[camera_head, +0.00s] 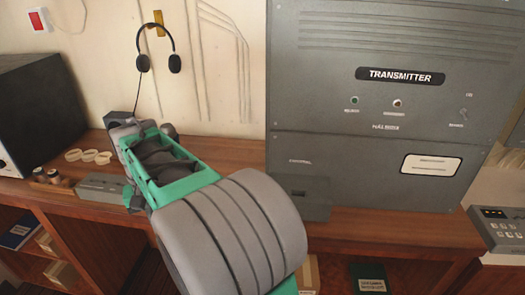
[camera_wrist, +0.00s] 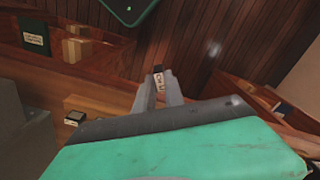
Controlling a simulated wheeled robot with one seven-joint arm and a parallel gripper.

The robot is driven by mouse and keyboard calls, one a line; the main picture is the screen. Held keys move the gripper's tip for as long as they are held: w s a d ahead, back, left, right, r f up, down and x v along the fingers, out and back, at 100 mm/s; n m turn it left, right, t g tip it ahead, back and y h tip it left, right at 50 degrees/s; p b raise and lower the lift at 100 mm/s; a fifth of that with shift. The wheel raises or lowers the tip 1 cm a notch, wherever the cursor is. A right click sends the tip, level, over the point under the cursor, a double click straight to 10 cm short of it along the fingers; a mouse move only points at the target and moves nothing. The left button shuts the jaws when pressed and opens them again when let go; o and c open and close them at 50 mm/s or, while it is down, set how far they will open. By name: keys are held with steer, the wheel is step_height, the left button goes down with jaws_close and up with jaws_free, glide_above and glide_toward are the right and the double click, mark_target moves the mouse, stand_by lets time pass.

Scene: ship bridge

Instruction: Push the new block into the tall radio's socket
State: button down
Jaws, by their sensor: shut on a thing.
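The tall grey radio, marked TRANSMITTER (camera_head: 365,95), stands on the bench at the right. A grey ledge (camera_head: 305,208) juts from its lower left front below a small label, with a dark slot-like mark (camera_head: 297,192) on it. My arm hides the gripper and block in the head view. The gripper appears to be left of the radio, and the block looks apart from it. The socket's opening is not clear in the wrist view.
A small dark block (camera_wrist: 75,118) with a pale mark lies on the wood in the wrist view. A flat grey box (camera_head: 100,187), pale rings (camera_head: 87,156) and small rolls (camera_head: 45,176) are on the bench left of my arm. A dark cabinet (camera_head: 38,112) stands farther left.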

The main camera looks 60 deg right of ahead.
steer(key=s+d+r+m+p, duration=0.1)
steer(key=s+d+r+m, duration=0.25)
steer(key=d, duration=0.35)
steer(key=s+d+r+m, duration=0.2)
steer(key=d+m, duration=0.3)
steer(key=d, duration=0.1)
steer(key=m+p, duration=0.2)
steer(key=m, duration=1.4)
glide_toward(299, 181)
steer(key=s+a+r, duration=0.2)
steer(key=a, duration=0.2)
steer(key=shift+s+f+b, duration=0.15)
steer(key=shift+f+b, duration=1.8)
steer(key=shift+f, duration=0.25)
steer(key=shift+a+f+b, duration=0.15)
steer(key=shift+f+b, duration=1.6)
steer(key=shift+b, duration=0.05)
